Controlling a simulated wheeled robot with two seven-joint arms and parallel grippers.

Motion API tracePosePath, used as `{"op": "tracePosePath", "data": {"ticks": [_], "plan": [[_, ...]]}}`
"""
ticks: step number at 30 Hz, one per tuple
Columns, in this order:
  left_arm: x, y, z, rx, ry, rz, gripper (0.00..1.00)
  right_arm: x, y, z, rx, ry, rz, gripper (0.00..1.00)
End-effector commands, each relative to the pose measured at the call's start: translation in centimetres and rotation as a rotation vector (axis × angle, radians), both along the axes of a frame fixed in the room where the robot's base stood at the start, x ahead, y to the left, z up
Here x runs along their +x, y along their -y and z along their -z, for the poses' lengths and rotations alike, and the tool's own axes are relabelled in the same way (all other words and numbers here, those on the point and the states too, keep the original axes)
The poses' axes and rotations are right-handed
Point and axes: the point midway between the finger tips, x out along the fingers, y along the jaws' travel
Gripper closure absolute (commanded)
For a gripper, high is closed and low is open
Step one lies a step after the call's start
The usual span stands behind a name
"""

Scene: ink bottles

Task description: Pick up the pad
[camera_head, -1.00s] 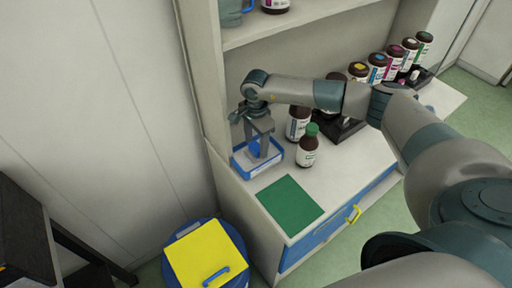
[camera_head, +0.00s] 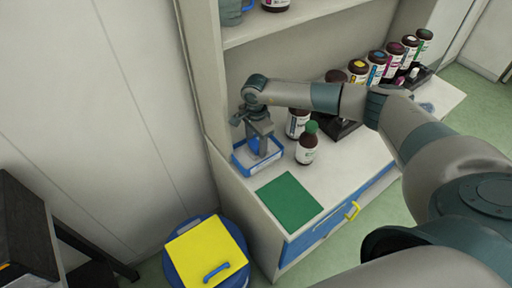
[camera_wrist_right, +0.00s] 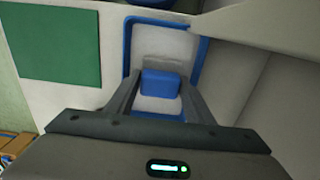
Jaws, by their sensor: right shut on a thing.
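A small blue pad (camera_wrist_right: 160,83) is between the two fingers of my right gripper (camera_wrist_right: 161,78), which is shut on it. In the head view the right gripper (camera_head: 260,146) points down over a white tray with a blue rim (camera_head: 243,168), at the left end of the counter. The pad is partly hidden by the fingers in the head view. It is over the tray; I cannot tell whether it touches the tray floor. The tray's blue rim also shows in the wrist view (camera_wrist_right: 127,48). My left gripper is not in view.
A green square mat (camera_head: 288,201) lies in front of the tray. Several bottles stand farther right. A bin with a yellow lid (camera_head: 205,250) stands below. The cabinet wall is close left.

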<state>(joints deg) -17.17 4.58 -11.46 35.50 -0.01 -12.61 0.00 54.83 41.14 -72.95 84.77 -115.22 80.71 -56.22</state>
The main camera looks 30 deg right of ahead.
Motion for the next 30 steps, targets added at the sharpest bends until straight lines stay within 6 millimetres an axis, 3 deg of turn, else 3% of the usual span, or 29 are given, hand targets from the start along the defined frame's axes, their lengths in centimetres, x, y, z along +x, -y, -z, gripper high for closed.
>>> {"op": "tracePosePath", "data": {"ticks": [14, 24, 30], "plan": [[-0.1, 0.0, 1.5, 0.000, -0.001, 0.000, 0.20, -0.3, 0.0, -0.5, 0.001, 0.003, -0.001, 0.74], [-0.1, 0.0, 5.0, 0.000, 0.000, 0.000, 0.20, -0.2, 0.1, -6.5, 0.000, 0.007, -0.001, 0.74], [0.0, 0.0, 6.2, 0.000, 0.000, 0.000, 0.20, -3.9, 0.7, -6.6, -0.002, 0.000, -0.002, 0.74]]}}
